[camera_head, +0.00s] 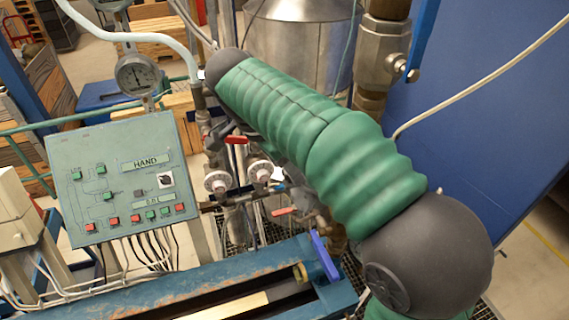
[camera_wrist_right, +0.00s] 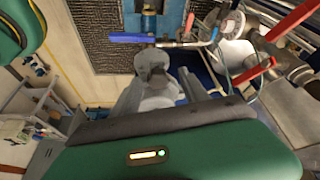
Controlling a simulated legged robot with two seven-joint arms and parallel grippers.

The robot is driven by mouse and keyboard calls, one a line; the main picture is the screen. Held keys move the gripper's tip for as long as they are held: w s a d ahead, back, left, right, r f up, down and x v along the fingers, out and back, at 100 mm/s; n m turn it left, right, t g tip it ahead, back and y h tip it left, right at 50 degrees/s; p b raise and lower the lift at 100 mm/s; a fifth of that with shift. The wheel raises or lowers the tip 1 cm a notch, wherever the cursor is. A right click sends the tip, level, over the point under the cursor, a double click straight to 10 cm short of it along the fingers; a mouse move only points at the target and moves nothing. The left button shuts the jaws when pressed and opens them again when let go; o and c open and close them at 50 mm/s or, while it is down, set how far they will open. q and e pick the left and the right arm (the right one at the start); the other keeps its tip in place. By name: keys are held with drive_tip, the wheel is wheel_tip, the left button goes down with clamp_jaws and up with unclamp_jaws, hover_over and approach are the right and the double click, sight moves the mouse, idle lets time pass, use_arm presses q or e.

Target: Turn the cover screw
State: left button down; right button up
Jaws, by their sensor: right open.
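In the right wrist view my right gripper (camera_wrist_right: 160,76) is open, with its two grey fingers pointing up the picture. A grey round fitting with a raised cap (camera_wrist_right: 151,64) shows between and just beyond the fingertips; it may be the cover screw, but I cannot be sure. I cannot tell whether the fingers touch it. In the head view my green arm crosses from lower right to upper left, and no gripper can be made out there. My left gripper is not in view.
A blue lever (camera_wrist_right: 130,38) lies just beyond the fitting, and red valve handles (camera_wrist_right: 289,21) are to the right. In the head view a green control panel (camera_head: 118,180), a pressure gauge (camera_head: 137,76) and a blue bench frame (camera_head: 180,290) stand left of my arm.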

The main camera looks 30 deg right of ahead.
drive_tip(key=shift+r, duration=0.1)
drive_tip(key=shift+a+r, duration=0.2)
drive_tip(key=shift+r, duration=0.15)
drive_tip(key=p+v, duration=0.3)
drive_tip(key=v, duration=1.3)
drive_tip(key=shift+d+f, duration=0.1)
drive_tip(key=shift+d, duration=0.05)
